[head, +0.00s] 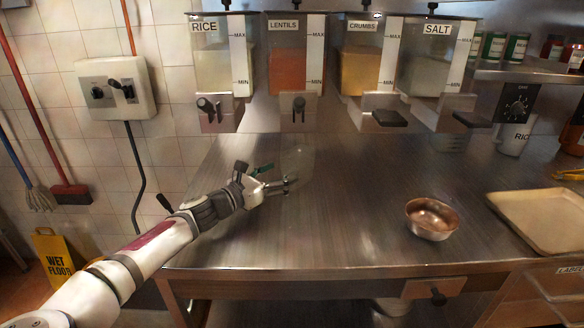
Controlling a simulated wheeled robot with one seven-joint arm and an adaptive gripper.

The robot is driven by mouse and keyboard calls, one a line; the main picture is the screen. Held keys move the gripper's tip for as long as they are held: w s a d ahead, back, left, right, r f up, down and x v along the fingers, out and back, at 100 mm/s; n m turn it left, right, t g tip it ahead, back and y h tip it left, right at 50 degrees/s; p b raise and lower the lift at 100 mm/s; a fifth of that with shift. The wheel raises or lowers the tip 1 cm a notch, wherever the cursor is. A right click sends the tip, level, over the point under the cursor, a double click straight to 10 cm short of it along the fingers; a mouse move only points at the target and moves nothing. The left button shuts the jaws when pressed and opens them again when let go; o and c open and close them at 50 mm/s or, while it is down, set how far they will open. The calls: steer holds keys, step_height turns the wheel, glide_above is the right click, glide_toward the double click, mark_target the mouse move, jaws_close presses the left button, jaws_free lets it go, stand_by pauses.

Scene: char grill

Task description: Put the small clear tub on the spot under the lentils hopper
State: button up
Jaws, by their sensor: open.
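The lentils hopper (297,62) hangs on the back wall, second from the left, part full of orange-red lentils, with a grey spout below. A faint, see-through shape that looks like the small clear tub (299,158) stands on the steel counter below that spout. Its edges are hard to make out. My gripper (291,184) reaches in from the left, low over the counter, fingers pointing right. It is open and appears empty, just in front of the clear shape. I cannot tell whether they touch.
Rice (211,65), crumbs (366,65) and salt (430,65) hoppers hang alongside. A copper bowl (432,218) stands right of centre on the counter (340,235). A beige tray (545,215) lies at the right. The counter's middle is clear.

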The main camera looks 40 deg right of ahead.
steer(key=shift+s+a, duration=0.25)
steer(key=shift+a, duration=1)
steer(key=shift+s+a, duration=0.2)
steer(key=shift+a, duration=1)
